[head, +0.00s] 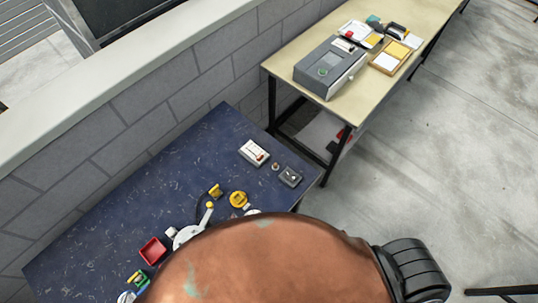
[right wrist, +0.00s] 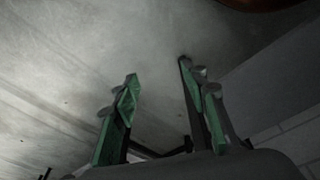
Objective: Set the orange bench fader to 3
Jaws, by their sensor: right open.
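No clearly orange fader can be made out. On the dark blue bench (head: 110,220) lies a small white box (head: 254,153) with a reddish mark on its face, too small to read any scale. A small dark grey box (head: 290,177) with a light spot on top sits to its right. The bench's near part is hidden. My right gripper (right wrist: 158,67) shows in the right wrist view with its two green-padded fingers apart and nothing between them. It is over a plain grey surface, with no bench object near it. My left gripper is in neither view.
The blue bench also holds a red tray (head: 153,251), a yellow round piece (head: 238,199) and a white lever-like part (head: 187,236). A block wall (head: 150,100) runs behind. A beige table (head: 400,25) carries a grey box (head: 330,70). Concrete floor (head: 440,150) is open at right.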

